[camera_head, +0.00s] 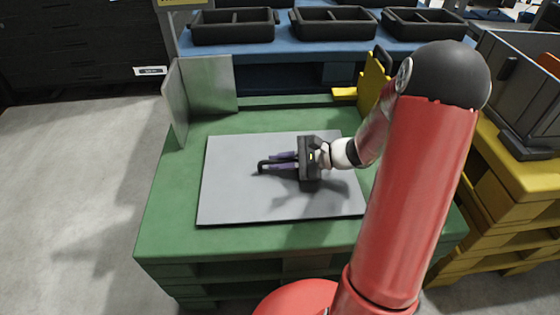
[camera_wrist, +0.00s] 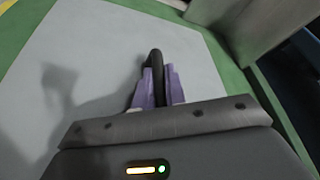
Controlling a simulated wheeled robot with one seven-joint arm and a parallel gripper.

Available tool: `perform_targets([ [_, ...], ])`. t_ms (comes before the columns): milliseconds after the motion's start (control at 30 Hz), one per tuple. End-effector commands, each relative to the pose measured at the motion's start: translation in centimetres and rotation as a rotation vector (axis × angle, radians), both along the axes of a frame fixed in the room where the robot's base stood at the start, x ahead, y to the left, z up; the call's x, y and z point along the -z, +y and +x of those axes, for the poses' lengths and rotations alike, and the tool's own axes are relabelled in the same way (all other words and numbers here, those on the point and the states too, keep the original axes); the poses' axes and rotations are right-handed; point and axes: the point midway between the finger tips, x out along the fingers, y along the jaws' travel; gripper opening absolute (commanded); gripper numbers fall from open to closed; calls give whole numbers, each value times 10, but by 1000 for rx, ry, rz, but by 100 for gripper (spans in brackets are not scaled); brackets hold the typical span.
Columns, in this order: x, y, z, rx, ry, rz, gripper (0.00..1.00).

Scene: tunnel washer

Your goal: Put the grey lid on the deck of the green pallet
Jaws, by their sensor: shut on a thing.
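The grey lid (camera_head: 240,200) is a flat rectangular plate over the deck of the green pallet (camera_head: 165,215) in the head view. A thin dark edge shows along its near side, and I cannot tell whether it rests fully on the deck. My gripper (camera_head: 268,163) is over the lid's middle, its purple fingers shut on the lid's dark handle. In the wrist view, the fingers (camera_wrist: 159,88) clasp the black handle (camera_wrist: 155,62), with the lid (camera_wrist: 90,60) below and the green deck (camera_wrist: 235,80) beyond its edge. The gripper body hides part of the lid.
Grey metal upright panels (camera_head: 207,85) stand at the pallet's back left corner. A yellow piece (camera_head: 372,82) stands at the back right. A yellow pallet (camera_head: 510,190) with a grey crate (camera_head: 525,100) is to the right. Black trays (camera_head: 235,26) stand on a blue surface behind.

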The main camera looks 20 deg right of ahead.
Motion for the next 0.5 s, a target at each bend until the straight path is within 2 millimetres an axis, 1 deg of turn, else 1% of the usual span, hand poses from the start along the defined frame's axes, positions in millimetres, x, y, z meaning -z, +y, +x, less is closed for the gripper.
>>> perform_targets([
  [67,2,0,0,0,-1,1,0],
  [100,2,0,0,0,0,0,15],
  [233,1,0,0,0,0,0,32],
  [267,1,0,0,0,0,0,34],
  [500,1,0,0,0,0,0,34],
])
